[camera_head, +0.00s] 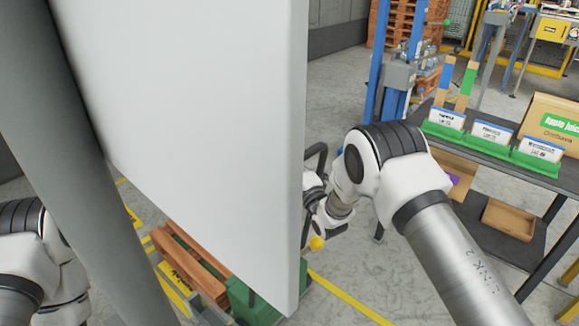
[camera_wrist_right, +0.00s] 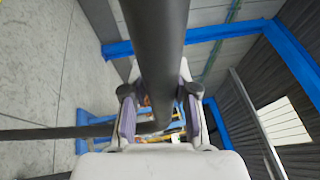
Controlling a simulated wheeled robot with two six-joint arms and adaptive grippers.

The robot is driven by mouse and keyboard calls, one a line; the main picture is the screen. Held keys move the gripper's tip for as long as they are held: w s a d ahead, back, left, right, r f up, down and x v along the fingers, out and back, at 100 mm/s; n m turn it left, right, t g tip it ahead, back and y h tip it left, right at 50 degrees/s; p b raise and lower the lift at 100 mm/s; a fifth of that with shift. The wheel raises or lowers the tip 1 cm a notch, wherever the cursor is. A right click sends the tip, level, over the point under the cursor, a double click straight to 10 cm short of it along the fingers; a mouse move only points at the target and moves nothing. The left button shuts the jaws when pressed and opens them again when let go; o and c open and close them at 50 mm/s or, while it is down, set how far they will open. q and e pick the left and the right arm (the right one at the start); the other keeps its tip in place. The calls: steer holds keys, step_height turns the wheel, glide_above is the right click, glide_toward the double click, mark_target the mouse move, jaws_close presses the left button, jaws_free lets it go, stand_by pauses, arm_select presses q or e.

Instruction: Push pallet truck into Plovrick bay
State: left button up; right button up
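The pallet truck's green body (camera_head: 257,306) shows low in the head view, with a wooden pallet (camera_head: 188,262) on its left. Its dark loop handle (camera_head: 318,153) rises right of a large white panel. My right gripper (camera_head: 306,205) is at the handle, mostly hidden behind the panel and my own arm. In the right wrist view the dark handle bar (camera_wrist_right: 158,55) runs between the purple-padded fingers of my right gripper (camera_wrist_right: 160,115), which appear closed around it. My left arm shows at the left edge, but its gripper is out of view. No Plovrick sign is readable.
The white panel (camera_head: 200,120) hides much of the floor. Yellow floor lines (camera_head: 345,297) run beside the truck. A dark table (camera_head: 490,155) with green label holders and a carton (camera_head: 550,125) stands at right. Blue posts (camera_head: 378,60) and stacked pallets (camera_head: 400,22) are behind.

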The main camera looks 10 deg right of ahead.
steer(key=o, duration=0.3)
steer(key=shift+s+f, duration=0.25)
steer(key=shift+s, duration=0.05)
steer(key=shift+s+d+r, duration=0.15)
steer(key=shift+d+r, duration=0.05)
steer(key=shift+d, duration=0.05)
steer(key=shift+s+f, duration=0.1)
steer(key=shift+f, duration=0.05)
steer(key=v, duration=1.1)
steer(key=shift+s+a, duration=0.2)
steer(key=shift+s, duration=0.25)
